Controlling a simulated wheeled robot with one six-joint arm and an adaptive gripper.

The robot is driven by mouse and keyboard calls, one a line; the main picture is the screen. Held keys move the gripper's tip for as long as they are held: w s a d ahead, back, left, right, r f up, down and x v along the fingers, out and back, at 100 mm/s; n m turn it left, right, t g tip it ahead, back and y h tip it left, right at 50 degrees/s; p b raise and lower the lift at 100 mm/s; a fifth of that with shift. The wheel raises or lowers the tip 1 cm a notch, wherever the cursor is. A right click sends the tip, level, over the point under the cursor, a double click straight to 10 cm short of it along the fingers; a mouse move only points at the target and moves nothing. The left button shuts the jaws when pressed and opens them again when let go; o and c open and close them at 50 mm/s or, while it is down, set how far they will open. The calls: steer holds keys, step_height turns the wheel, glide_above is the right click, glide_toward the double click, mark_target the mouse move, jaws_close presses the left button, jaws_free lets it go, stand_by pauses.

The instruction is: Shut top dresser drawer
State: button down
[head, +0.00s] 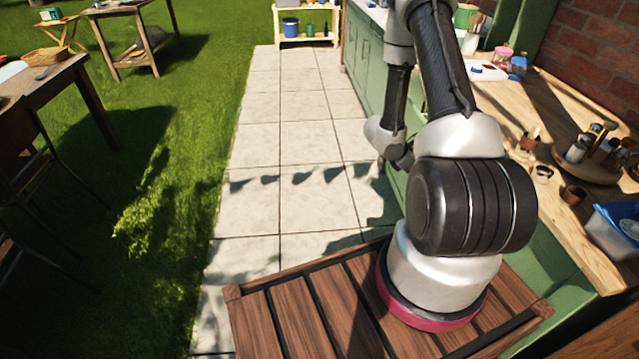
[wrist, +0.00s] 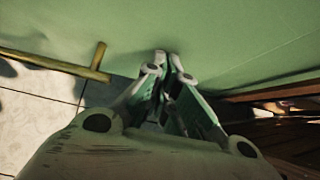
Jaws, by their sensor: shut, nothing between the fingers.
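In the wrist view a green front panel (wrist: 225,40) fills the upper part, with a brass bar handle (wrist: 60,65) at the left. My gripper (wrist: 168,56) is shut and empty. Its fingertips are at the green panel, to the right of the handle; I cannot tell whether they touch it. At the right, below the panel's edge, a dark wooden opening (wrist: 285,112) shows with small things in it, too dim to name. In the head view the green cabinet row (head: 366,50) stands along the right, and my arm hides most of the nearer fronts and the gripper.
A wooden counter (head: 560,215) above the cabinets holds a round tray of jars (head: 590,165) and a blue container (head: 615,228). The paved path (head: 290,150) left of the cabinets is clear. A wooden table (head: 45,85) stands on the grass at the left.

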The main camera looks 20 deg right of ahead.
steer(key=s+d, duration=0.4)
steer(key=d, duration=1)
steer(key=shift+r, duration=0.1)
steer(key=w+a+r, duration=0.3)
steer(key=a+r, duration=0.4)
steer(key=a, duration=0.4)
